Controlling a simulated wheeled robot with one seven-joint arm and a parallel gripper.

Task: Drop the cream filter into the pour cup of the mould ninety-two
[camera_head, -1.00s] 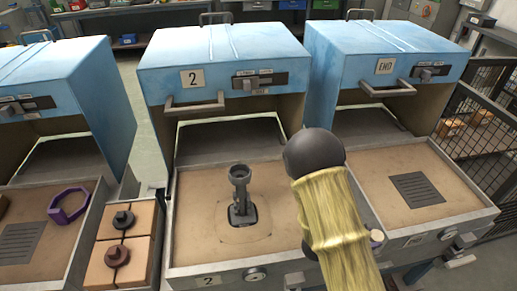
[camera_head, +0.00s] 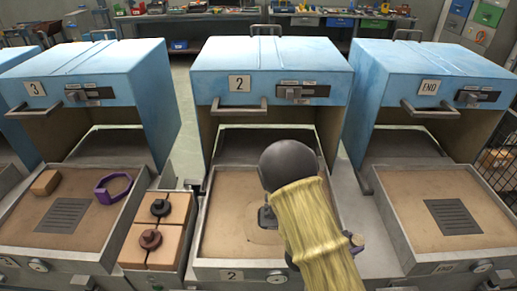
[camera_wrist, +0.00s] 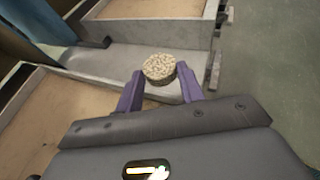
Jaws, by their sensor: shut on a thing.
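The cream filter, a round speckled porous disc (camera_wrist: 159,67), is held between the purple fingertips of my gripper (camera_wrist: 160,80) in the wrist view. Below it in that view is the grey metal rim between two sand trays. In the head view the filter (camera_head: 357,240) shows small at the right edge of tray 2, beside my arm. A dark grey mould (camera_head: 266,218) stands in the sand of tray 2. My arm hides most of it, including its cup, and no number on it can be read.
Blue hooded station 2 (camera_head: 268,70) stands between station 3 (camera_head: 85,80) and the END station (camera_head: 435,80). Left of tray 2, tan blocks (camera_head: 135,245) carry dark and brown fittings. The END tray holds only a grille (camera_head: 453,216).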

